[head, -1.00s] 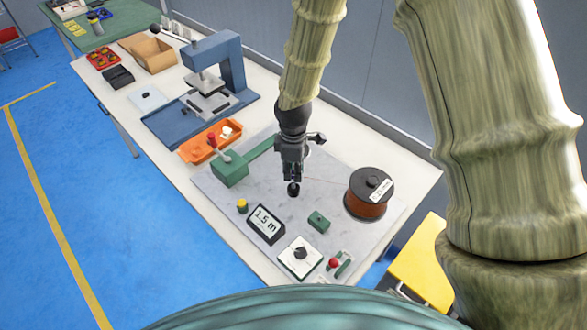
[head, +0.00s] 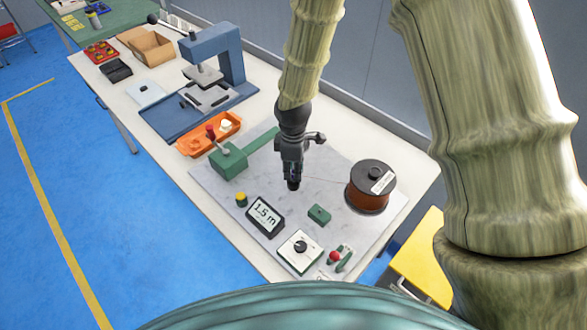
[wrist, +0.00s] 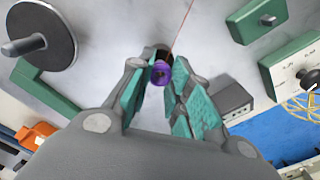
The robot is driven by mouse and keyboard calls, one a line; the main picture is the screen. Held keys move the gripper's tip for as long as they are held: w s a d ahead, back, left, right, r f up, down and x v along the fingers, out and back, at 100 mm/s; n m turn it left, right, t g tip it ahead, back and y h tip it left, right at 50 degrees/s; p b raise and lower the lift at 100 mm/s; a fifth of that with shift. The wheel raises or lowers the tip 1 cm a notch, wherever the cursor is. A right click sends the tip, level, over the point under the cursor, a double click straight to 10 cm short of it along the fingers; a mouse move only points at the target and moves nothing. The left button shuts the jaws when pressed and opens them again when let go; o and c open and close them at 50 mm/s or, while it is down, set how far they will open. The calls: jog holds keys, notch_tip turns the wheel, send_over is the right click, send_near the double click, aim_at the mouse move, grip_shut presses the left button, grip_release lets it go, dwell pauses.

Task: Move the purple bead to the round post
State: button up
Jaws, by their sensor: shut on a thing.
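The purple bead (wrist: 160,74) sits between the fingertips of my gripper (wrist: 162,80) in the wrist view. The jaws are shut on it. A black end shows just beyond the bead, and a thin reddish wire runs from there toward the top of the picture. In the head view my gripper (head: 292,178) hangs over the grey plate, left of the copper spool (head: 367,196); the bead is hard to make out there. A green block (wrist: 257,18) carries a short round grey peg. A black disc (wrist: 60,25) carries a grey round post (wrist: 24,46). I cannot tell which is the task's post.
An orange tray (head: 190,148) and a blue press (head: 228,60) stand farther back. Bare plate surrounds my gripper.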

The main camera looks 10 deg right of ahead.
jog(key=shift+f+b, duration=0.4)
jog(key=shift+f, duration=0.7)
jog(key=o, duration=0.7)
jog(key=shift+r, duration=0.1)
notch_tip(320, 180, up, 12)
jog(key=shift+f, duration=0.1)
dwell(0.4)
